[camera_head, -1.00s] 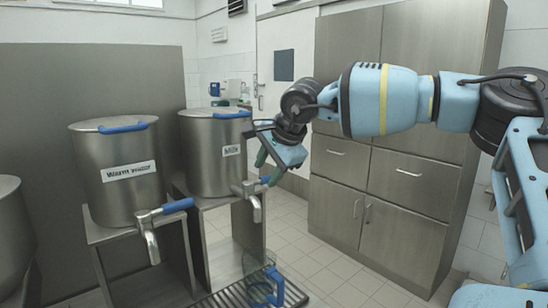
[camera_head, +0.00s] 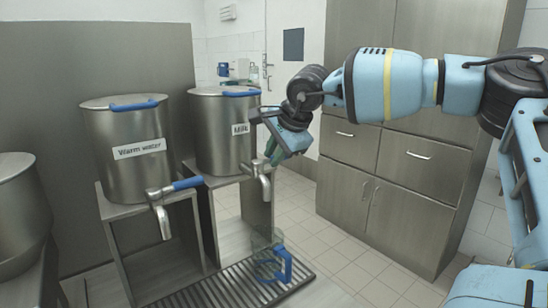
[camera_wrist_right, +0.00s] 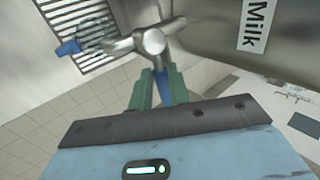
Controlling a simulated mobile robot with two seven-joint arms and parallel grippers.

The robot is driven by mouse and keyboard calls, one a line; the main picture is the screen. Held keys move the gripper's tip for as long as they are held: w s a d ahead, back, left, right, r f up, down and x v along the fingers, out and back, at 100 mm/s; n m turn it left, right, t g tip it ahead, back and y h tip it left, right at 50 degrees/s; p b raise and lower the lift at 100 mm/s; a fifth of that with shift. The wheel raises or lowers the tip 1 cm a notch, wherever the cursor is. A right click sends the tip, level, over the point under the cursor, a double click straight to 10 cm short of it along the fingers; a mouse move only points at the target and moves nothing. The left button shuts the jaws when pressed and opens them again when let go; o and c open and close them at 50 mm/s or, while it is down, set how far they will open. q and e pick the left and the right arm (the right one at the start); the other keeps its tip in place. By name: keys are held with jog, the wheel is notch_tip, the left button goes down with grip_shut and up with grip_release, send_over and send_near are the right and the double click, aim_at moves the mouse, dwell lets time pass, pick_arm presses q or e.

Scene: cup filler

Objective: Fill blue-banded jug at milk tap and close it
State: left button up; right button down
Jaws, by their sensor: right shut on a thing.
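The milk container (camera_head: 222,150) is a steel pot labelled "Milk" on a steel stand, with a tap (camera_head: 264,185) at its front. My right gripper (camera_head: 276,158) is at this tap. In the right wrist view its green fingers (camera_wrist_right: 160,86) are shut on the tap's blue handle (camera_wrist_right: 163,87), mostly hidden between them. The clear jug (camera_head: 262,240) with blue handle (camera_head: 282,266) stands on the grate below the spout. The jug also shows in the right wrist view (camera_wrist_right: 93,38). I cannot tell how full it is. My left gripper is not in view.
A warm water container (camera_head: 128,165) with a blue-handled tap (camera_head: 172,190) stands to the left. The slatted grate (camera_head: 225,292) lies below the taps. A steel cabinet (camera_head: 385,190) stands behind my right arm. Tiled floor is open between them.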

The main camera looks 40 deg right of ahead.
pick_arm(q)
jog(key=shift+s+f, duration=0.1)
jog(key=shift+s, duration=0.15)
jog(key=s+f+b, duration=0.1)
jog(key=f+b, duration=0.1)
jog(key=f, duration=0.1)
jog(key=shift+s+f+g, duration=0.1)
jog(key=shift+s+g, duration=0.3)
pick_arm(e)
jog(key=m, duration=0.1)
jog(key=m+h, duration=0.1)
jog(key=s+m, duration=0.1)
jog(key=shift+a+m+g+h, duration=0.3)
jog(key=shift+a+h, duration=0.05)
jog(key=shift+h, duration=0.05)
